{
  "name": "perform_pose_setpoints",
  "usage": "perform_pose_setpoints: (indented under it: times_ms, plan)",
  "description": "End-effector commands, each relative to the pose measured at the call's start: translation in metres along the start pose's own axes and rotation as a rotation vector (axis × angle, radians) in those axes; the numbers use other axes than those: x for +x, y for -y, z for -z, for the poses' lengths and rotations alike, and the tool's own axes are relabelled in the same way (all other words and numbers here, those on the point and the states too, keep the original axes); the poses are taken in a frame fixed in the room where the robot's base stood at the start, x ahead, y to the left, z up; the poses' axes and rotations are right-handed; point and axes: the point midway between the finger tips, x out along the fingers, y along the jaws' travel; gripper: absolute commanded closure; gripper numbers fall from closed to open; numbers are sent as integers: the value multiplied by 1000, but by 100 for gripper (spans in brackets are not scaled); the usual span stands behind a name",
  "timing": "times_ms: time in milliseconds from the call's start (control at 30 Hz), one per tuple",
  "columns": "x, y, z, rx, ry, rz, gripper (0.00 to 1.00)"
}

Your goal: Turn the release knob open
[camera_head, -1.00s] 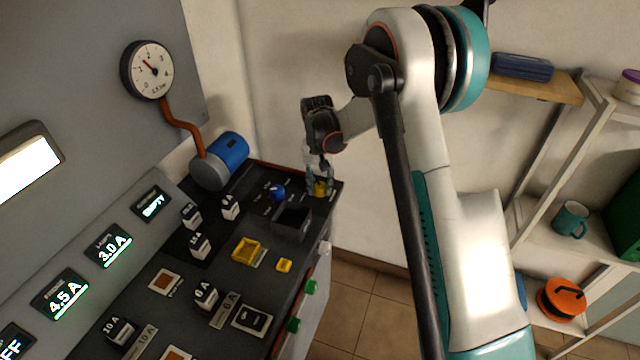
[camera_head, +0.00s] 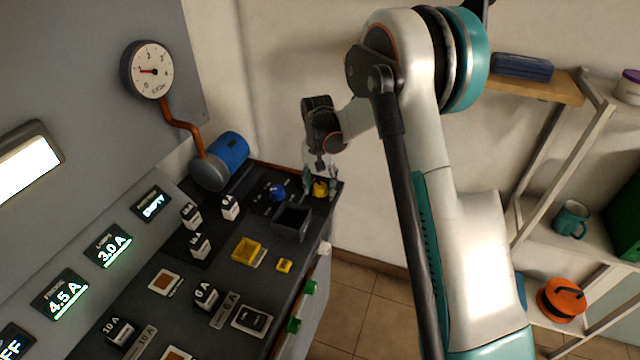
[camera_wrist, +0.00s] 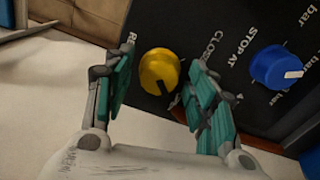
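The yellow release knob (camera_head: 320,189) sits at the far right corner of the dark panel. It also shows in the wrist view (camera_wrist: 159,70), with a dark mark on its lower edge and partly hidden lettering beside it, including "CLOS". My gripper (camera_head: 320,180) is just above the knob, pointing down. In the wrist view my gripper (camera_wrist: 160,78) has its teal fingers spread to either side of the knob, with gaps between pads and knob. The round gauge (camera_head: 149,71) on the wall has its needle pointing left, near the low end.
A blue knob (camera_head: 277,192) stands left of the yellow one, near "STOP AT" lettering. A dark open box (camera_head: 292,222) and a yellow tray (camera_head: 246,250) lie nearer on the panel. A blue cylinder (camera_head: 228,150) with a pipe stands behind. Shelves (camera_head: 560,230) are at right.

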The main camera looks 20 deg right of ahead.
Motion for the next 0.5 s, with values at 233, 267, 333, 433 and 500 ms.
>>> perform_pose_setpoints:
  times_ms: [233, 267, 333, 433, 500]
  plan:
    - [0, 0, 0, -1, 0, 0, 46]
    - [0, 0, 0, -1, 0, 0, 46]
    - [-3, 0, 0, -1, 0, 0, 46]
    - [-13, 0, 0, -1, 0, 0, 46]
    - [-24, 0, 0, -1, 0, 0, 46]
